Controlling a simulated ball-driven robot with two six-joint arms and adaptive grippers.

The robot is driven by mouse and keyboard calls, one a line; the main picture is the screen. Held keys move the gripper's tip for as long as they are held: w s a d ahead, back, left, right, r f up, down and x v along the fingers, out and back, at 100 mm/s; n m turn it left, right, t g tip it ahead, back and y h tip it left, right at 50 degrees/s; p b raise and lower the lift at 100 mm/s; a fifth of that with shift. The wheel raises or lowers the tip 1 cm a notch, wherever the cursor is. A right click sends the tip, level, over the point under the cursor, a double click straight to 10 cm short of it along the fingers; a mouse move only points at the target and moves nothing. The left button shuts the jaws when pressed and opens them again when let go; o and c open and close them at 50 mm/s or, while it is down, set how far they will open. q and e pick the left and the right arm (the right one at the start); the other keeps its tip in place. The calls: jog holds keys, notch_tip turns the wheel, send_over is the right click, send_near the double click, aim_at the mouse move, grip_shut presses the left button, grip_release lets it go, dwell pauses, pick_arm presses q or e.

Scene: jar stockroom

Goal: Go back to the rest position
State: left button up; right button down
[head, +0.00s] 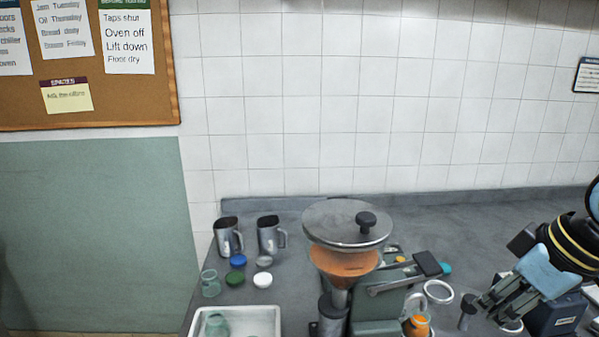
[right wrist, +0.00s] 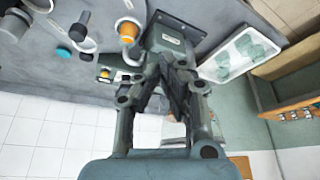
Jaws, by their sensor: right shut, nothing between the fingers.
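My right gripper (head: 488,308) is at the right of the head view, above the grey counter (head: 460,225). Its fingers are shut and hold nothing. In the right wrist view the shut fingers (right wrist: 172,65) point toward the counter, with a dark machine base behind them. My left gripper is not in the head view.
A filling machine with an orange hopper (head: 343,264) stands left of my right gripper. An orange-filled jar (head: 418,325) is beside it. A white tray (head: 262,311) holds greenish jars; metal jugs (head: 228,236) and lids lie nearby. The back of the counter is clear.

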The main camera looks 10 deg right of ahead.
jog(key=s+a+f+m+h, duration=0.1)
jog(key=s+a+f+m, duration=0.15)
jog(key=s, duration=0.45)
jog(key=s+a+f+m+h, duration=0.15)
jog(key=s+a, duration=0.25)
jog(key=s, duration=0.4)
notch_tip(320, 180, down, 42)
jog(key=s+d+g+b, duration=0.2)
jog(key=s+d+b, duration=0.1)
jog(key=b, duration=1.1)
pick_arm(q)
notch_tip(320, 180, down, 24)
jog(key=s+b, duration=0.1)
jog(key=b, duration=0.9)
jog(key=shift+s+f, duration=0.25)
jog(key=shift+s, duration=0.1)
pick_arm(e)
jog(key=s+f, duration=0.9)
jog(key=f, duration=0.4)
jog(key=s+f+g, duration=0.1)
jog(key=s+f, duration=0.7)
jog(key=f, duration=0.4)
jog(key=shift+s+d+f, duration=0.35)
jog(key=shift+d+f, duration=0.05)
